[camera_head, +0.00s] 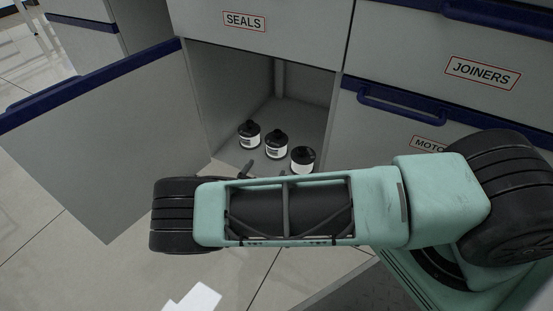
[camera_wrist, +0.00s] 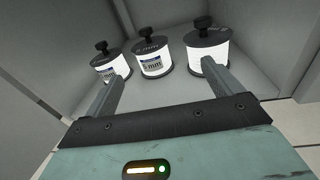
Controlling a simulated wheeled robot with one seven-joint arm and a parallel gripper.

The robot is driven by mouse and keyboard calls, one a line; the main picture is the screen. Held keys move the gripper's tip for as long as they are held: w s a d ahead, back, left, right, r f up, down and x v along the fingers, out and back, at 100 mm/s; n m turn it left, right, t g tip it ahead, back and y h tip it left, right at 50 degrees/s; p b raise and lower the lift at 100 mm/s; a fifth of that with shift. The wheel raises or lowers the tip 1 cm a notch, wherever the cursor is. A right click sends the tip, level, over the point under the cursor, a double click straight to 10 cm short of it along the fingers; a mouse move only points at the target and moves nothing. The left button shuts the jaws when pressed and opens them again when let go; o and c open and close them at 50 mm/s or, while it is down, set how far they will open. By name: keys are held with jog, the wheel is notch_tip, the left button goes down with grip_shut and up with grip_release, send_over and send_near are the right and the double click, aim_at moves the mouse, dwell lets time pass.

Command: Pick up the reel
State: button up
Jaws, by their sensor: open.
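Three similar reels stand upright on the floor of the open cabinet, each white with dark ends and a black knob on top. In the head view they are the left reel (camera_head: 249,142), the middle reel (camera_head: 276,151) and the right reel (camera_head: 302,160). The wrist view also shows a left reel (camera_wrist: 112,68), a middle reel (camera_wrist: 153,66) with a label ending in "mm", and a right reel (camera_wrist: 208,58). My gripper (camera_wrist: 163,72) is open and empty, its fingers pointing into the cabinet. The middle reel appears between the fingertips, beyond them. Contact cannot be told.
The cabinet door (camera_head: 110,140) stands open at the left. A drawer marked SEALS (camera_head: 255,28) is above the opening. Drawers marked JOINERS (camera_head: 485,72) and MOTO... are at the right. Cabinet walls close in around the reels. My arm hides part of the cabinet front.

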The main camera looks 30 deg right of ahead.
aim_at(273, 150)
jog(key=shift+n+t+y, duration=0.4)
jog(key=shift+n+t, duration=0.5)
jog(key=w+d+f+b, duration=0.1)
jog(key=w+d+b, duration=0.1)
jog(key=w, duration=0.1)
jog(key=w+d+f+b, duration=0.1)
jog(key=w+d+b, duration=0.1)
jog(key=w+d, duration=0.1)
jog(key=w+d+f+b, duration=0.1)
jog(key=w+d+b, duration=0.1)
jog(key=w, duration=0.1)
jog(key=shift+d, duration=0.4)
jog(key=shift+w+d+r+b, duration=0.1)
jog(key=shift+w+d+b, duration=0.25)
jog(key=shift+b, duration=0.05)
jog(key=b+x, duration=0.4)
jog(key=shift+w+d, duration=0.1)
jog(key=shift+w, duration=0.1)
jog(key=shift+w+d+r, duration=0.15)
jog(key=shift+w+d, duration=0.1)
jog(key=c, duration=0.9)
